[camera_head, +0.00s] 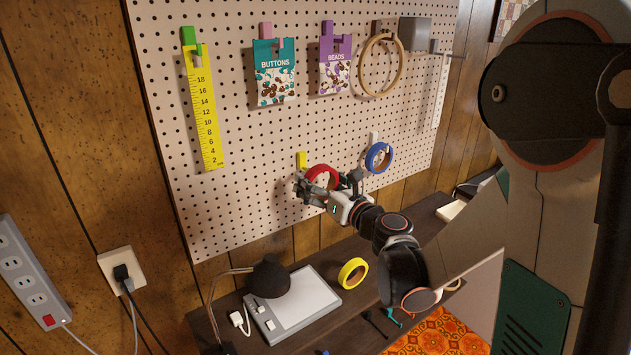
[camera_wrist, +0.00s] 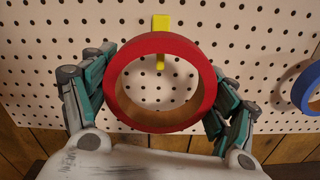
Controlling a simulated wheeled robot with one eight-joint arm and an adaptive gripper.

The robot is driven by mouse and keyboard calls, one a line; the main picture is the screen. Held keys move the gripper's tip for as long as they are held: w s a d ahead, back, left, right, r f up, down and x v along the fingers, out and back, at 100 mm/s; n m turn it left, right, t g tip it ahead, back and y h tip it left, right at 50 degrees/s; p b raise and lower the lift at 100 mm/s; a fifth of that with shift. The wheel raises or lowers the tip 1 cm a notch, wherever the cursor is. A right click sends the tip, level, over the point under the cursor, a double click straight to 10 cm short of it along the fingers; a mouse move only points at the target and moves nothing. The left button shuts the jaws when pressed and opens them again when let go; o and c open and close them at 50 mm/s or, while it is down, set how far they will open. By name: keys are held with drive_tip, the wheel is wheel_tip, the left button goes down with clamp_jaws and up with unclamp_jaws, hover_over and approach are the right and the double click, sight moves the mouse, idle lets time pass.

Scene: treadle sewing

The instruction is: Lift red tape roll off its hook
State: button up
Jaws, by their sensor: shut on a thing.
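The red tape roll (camera_head: 311,174) is at the lower part of the pegboard. It fills the middle of the wrist view (camera_wrist: 193,62), its round opening facing the camera. My gripper (camera_head: 324,186) is shut on it, with teal-and-grey fingers pressed on its left and right sides in the wrist view (camera_wrist: 160,92). The yellow hook (camera_head: 301,160) is on the board, above and left of the roll in the head view. In the wrist view the hook (camera_wrist: 161,23) shows above the rim, and a yellow tip shows through the opening. I cannot tell whether they touch.
A blue tape roll (camera_head: 370,158) hangs to the right. A yellow ruler (camera_head: 205,115), buttons bag (camera_head: 273,85), beads bag (camera_head: 335,75) and wooden hoop (camera_head: 362,75) hang higher up. Below, a yellow roll (camera_head: 343,274) and a dark lamp (camera_head: 268,277) are on the table.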

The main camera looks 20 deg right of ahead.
drive_tip(key=shift+v, duration=2.4)
